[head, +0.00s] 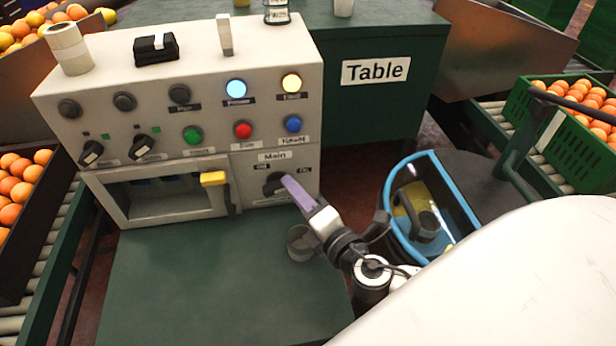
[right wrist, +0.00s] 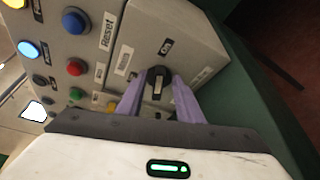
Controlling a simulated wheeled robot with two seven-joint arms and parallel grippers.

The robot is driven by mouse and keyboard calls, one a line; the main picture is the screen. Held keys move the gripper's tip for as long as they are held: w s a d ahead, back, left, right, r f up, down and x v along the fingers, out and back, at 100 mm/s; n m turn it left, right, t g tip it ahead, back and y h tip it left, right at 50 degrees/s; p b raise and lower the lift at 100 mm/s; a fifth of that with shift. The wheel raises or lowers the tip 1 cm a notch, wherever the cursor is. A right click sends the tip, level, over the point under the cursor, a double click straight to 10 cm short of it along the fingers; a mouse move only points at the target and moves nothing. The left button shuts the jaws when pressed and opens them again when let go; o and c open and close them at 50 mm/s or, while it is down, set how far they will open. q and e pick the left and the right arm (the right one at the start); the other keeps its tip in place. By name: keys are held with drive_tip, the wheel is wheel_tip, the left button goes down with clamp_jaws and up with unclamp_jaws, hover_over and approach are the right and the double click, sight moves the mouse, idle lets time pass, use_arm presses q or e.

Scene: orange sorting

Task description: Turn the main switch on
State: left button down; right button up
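The main switch (head: 273,185) is a black rotary knob under the "Main" label on the lower right of the beige control panel. It shows closer in the right wrist view (right wrist: 158,84), with a pale grip bar across a dark round base. Small position labels sit on either side of it. My right gripper (head: 287,181) is at the knob; it hides part of the knob in the head view. In the right wrist view its two purple fingers (right wrist: 157,92) stand apart, one on each side of the knob. I see no clear pinch on the bar. My left gripper is out of view.
The control panel (head: 140,80) has several knobs, coloured buttons and lit lamps. A grey cup (head: 301,243) stands on the green table below my gripper. A blue-rimmed bin (head: 388,205) is to the right.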

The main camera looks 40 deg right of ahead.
drive_tip(key=s+r, duration=0.1)
drive_tip(key=s, duration=0.8)
drive_tip(key=shift+a+r+b, duration=0.15)
drive_tip(key=shift+a+b, duration=0.15)
drive_tip(key=shift+a, duration=0.05)
